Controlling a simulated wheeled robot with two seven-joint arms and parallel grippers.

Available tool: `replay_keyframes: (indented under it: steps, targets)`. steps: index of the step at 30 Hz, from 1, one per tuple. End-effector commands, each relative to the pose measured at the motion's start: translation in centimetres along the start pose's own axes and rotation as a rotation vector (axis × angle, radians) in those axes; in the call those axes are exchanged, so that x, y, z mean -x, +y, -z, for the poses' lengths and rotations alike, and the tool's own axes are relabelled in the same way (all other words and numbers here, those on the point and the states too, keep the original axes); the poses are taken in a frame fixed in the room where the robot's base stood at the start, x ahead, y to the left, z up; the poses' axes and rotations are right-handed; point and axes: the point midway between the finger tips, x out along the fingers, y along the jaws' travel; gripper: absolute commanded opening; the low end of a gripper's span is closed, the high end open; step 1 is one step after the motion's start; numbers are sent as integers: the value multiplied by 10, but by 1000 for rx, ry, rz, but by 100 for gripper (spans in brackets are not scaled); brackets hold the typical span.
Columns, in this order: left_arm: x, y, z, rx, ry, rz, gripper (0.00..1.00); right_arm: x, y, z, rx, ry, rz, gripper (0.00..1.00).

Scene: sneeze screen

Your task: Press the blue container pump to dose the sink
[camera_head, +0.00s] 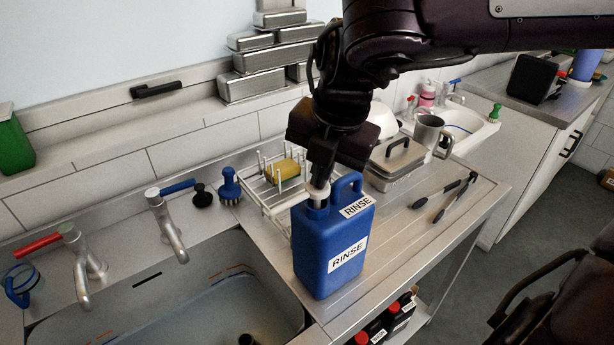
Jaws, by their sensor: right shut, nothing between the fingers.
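The blue container (335,245) with white RINSE labels stands upright on the steel counter, just right of the sink. Its pale pump top (318,191) is at the upper left of the container, beside the blue handle. My right gripper (321,180) points down directly over the pump, with its fingers shut and empty. The fingertips seem to meet the pump top, but I cannot tell whether they press it. The sink (210,306) lies at the lower left with greyish water in it. My left gripper is not in view.
Two taps, one red-handled (75,255) and one blue-handled (165,215), stand behind the sink. A wire rack (262,190) with a yellow sponge is behind the container. Tongs (445,197) and a lidded steel pan (393,163) lie to the right.

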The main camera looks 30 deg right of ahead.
Motion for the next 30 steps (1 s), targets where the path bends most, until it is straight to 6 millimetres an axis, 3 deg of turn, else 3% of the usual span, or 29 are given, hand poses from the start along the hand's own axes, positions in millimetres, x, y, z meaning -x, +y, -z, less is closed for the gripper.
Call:
replay_keyframes:
  steps: [21,30]
  targets:
    - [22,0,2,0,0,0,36,27,6,-3,0,0,0,0]
    - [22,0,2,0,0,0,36,28,6,-3,0,0,0,0]
